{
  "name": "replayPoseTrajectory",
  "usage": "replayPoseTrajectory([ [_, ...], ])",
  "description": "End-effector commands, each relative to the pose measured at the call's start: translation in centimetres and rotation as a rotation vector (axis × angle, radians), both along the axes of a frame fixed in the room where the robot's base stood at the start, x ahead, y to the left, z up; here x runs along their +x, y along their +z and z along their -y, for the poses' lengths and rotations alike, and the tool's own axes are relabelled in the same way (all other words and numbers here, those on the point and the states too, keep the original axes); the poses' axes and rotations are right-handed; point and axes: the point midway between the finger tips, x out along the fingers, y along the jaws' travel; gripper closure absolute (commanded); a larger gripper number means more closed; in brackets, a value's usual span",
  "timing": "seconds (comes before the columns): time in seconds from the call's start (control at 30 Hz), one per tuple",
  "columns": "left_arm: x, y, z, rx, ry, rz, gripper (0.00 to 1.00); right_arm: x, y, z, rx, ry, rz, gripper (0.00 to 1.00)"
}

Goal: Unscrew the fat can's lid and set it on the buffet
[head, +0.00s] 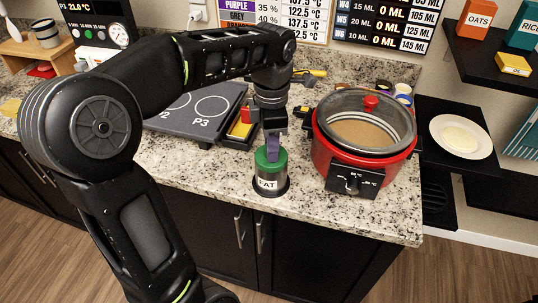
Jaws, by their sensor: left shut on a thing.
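The fat can (267,184) stands upright near the counter's front edge, with its "FAT" label facing front. Its green lid (262,158) is on top of the can. My left gripper (272,150) points straight down over the can and is shut on the lid. A purple piece shows at the lid between the gripper and the green top. The fingertips are small and partly hidden, so the exact contact is hard to see. My right gripper is not in view.
A red slow cooker (322,152) with a glass lid stands close to the right of the can. A dark hob (175,121) and a small tray with a yellow item (240,130) lie behind left. Speckled counter (205,172) left of the can is clear. A white plate (478,150) sits at right.

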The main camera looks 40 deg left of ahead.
Motion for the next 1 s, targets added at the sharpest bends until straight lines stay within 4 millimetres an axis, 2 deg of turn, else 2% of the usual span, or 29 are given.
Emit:
replayPoseTrajectory([
  [0.07,-0.01,-0.03,0.01,0.0,-0.001,0.0,1.0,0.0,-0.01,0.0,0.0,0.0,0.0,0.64],
  [0.1,-0.01,-0.03,0.01,0.0,-0.002,0.0,0.72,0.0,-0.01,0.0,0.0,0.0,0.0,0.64],
  [0.4,-0.01,-0.02,0.01,0.0,-0.004,0.0,0.47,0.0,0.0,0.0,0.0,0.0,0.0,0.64],
  [0.73,-0.01,0.04,0.0,0.0,-0.05,0.0,0.47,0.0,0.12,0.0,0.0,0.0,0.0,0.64],
  [1.0,-0.02,0.06,-0.02,0.0,-0.371,-0.001,0.47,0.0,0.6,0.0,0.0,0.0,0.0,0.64],
])
